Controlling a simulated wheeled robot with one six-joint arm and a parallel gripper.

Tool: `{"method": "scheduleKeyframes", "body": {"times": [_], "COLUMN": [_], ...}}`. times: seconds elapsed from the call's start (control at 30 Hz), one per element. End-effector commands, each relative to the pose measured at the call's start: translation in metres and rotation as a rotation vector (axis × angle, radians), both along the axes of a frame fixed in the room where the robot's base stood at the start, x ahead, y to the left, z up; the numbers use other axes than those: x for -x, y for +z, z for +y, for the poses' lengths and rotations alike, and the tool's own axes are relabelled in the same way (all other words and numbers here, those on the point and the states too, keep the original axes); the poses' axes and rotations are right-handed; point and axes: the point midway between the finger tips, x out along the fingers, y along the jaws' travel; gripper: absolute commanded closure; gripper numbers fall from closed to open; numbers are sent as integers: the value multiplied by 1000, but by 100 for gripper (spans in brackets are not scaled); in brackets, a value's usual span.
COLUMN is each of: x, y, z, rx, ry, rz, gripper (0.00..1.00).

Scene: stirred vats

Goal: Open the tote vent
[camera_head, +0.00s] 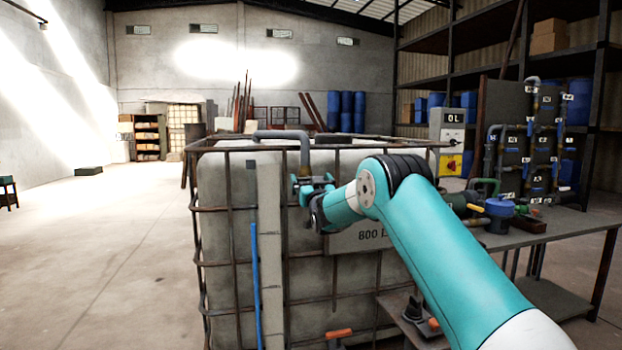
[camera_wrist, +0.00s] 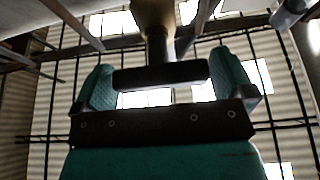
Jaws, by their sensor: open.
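The tote (camera_head: 225,185) is a pale tank in a dark wire cage, with a grey plate marked 800 on its front. A grey pipe (camera_head: 283,134) runs over its top and bends down at the near side. My gripper (camera_head: 309,184) is at the lower end of this pipe. In the wrist view my gripper (camera_wrist: 165,72) is open, its teal fingers apart. A dark crossbar (camera_wrist: 160,75) on a stem below a brass-coloured body (camera_wrist: 155,14) lies between the fingers, with gaps at both sides. I take it for the vent handle. My arm hides part of the tote front.
A blue strip (camera_head: 256,285) runs down the tote front. Orange-handled valves (camera_head: 340,333) are low at the front. A control box (camera_head: 450,140) reading 0 L and a bench (camera_head: 565,228) with pipes stand right.

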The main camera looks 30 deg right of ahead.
Motion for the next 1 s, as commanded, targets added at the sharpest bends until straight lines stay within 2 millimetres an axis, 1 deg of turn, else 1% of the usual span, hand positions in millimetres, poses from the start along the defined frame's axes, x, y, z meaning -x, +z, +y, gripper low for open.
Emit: {"method": "scheduleKeyframes", "body": {"times": [0.1, 0.33, 0.37, 0.4, 0.47, 0.5, 0.77, 1.0], "x": [-3, -4, -3, -3, -3, -3, -3, -3], "y": [1, 1, 1, 1, 1, 1, 1, -1], "z": [-1, -1, -1, -1, -1, -1, -2, -2], "rx": [0, 0, 0, 0, 0, 0, 15, 109], "ry": [0, 0, 0, 0, 0, 0, -2, -2], "rz": [0, 1, 1, 0, 0, 0, 4, 29], "gripper": [0, 0, 2, 12, 25, 34, 34, 34]}}
